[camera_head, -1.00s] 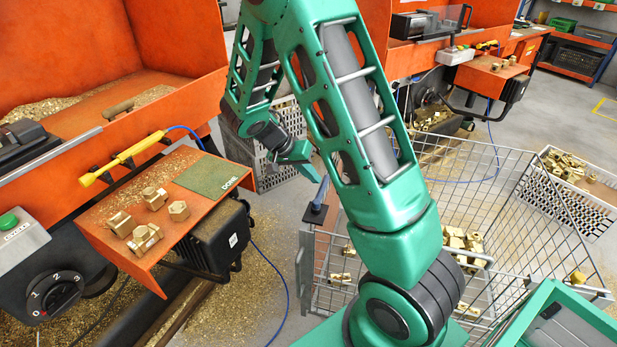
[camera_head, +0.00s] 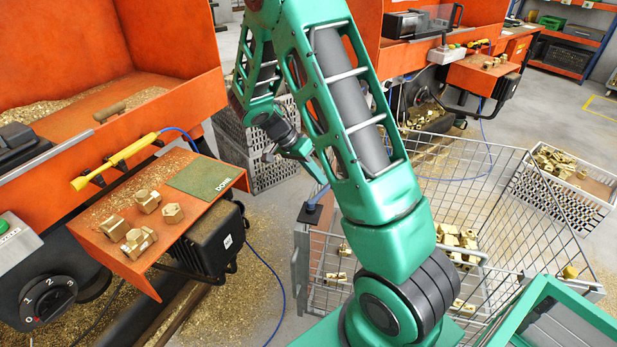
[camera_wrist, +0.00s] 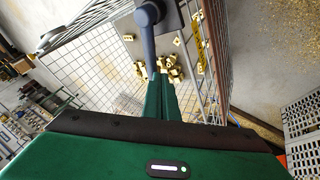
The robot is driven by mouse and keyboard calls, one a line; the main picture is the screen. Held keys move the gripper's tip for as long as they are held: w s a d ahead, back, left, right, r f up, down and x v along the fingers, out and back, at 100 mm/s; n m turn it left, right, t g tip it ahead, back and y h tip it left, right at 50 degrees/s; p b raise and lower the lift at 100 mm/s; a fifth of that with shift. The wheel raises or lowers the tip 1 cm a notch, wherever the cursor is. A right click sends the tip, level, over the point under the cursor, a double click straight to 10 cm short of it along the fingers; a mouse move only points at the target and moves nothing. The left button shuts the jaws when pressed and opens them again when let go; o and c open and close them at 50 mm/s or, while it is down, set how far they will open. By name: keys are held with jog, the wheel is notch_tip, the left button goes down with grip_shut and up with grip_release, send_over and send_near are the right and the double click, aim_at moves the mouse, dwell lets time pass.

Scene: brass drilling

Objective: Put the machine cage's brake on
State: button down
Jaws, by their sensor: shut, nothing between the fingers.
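The machine cage (camera_head: 505,185) is a grey wire-mesh cage with brass parts inside, right of my arm in the head view. Its brake lever (camera_head: 319,195) is blue and rises from a dark plate (camera_head: 311,213) at the cage's near left corner. In the wrist view the lever (camera_wrist: 149,38) is blue-grey with a rounded end at the top edge. My gripper (camera_wrist: 161,76) is shut and empty, its green fingertips beside the lever's lower part in that picture. I cannot tell whether they touch. In the head view my arm partly hides the fingers and the cage.
An orange bench shelf (camera_head: 120,225) with brass fittings and a green mat stands at the left. A white crate (camera_head: 565,195) of brass parts is right of the cage. A grey crate (camera_head: 255,150) stands behind my gripper. Brass chips cover some floor.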

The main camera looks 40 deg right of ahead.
jog(key=s+d+m+g+y, duration=0.1)
jog(key=s+m+g+y, duration=0.1)
jog(key=s+m+y, duration=0.2)
jog(key=shift+s+d+m+g, duration=0.3)
jog(key=shift+s+m, duration=1.1)
jog(key=shift+m, duration=0.9)
jog(key=shift+s, duration=0.15)
jog(key=w, duration=0.1)
jog(key=w+d+r, duration=0.1)
jog(key=w, duration=0.1)
jog(key=w+d, duration=0.1)
jog(key=shift+w+r, duration=0.25)
jog(key=shift+w, duration=0.05)
jog(key=d+v, duration=0.1)
jog(key=v, duration=0.7)
jog(key=shift+a+r, duration=0.25)
jog(key=shift+r, duration=0.25)
jog(key=shift+w, duration=0.1)
